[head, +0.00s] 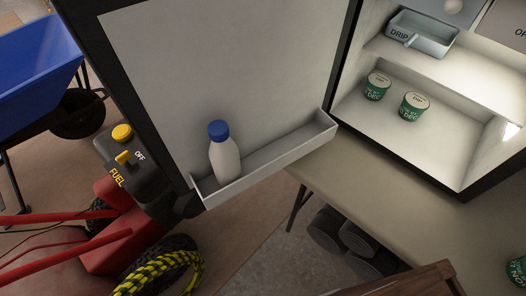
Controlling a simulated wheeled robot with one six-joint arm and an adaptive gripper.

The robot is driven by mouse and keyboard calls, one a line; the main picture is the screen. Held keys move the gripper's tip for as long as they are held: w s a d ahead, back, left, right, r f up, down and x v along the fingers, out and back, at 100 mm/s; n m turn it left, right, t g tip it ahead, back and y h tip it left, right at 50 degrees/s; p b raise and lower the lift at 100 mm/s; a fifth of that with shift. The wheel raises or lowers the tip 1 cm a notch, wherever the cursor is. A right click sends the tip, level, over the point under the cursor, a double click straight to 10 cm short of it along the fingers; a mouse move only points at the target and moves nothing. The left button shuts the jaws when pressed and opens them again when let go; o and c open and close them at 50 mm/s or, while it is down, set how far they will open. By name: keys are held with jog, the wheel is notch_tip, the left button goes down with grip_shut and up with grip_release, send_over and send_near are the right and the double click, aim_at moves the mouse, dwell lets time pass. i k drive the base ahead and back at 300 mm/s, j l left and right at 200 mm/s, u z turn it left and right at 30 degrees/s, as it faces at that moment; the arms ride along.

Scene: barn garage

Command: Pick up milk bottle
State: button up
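The milk bottle (225,158) is white with a blue cap. It stands upright, looking slightly tilted in the picture, near the left end of the door shelf (285,152) inside the open fridge door (225,60). The shelf's front lip hides part of the bottle's base. The rest of the shelf is empty. My gripper does not show in the head view.
The open fridge (420,130) at the right holds two green-labelled tubs (414,106) and a drip tray (423,33). A table (370,185) extends below it. A red machine with a fuel tank (130,160) and a blue wheelbarrow (35,60) stand left.

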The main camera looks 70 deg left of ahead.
aim_at(224, 153)
jog(key=u, duration=2.85)
jog(key=k+j+z, duration=0.2)
jog(key=j, duration=0.15)
jog(key=k+j+z, duration=0.2)
jog(key=j, duration=0.2)
jog(key=k+j+z, duration=0.2)
jog(key=i+j, duration=0.05)
jog(key=j, duration=0.1)
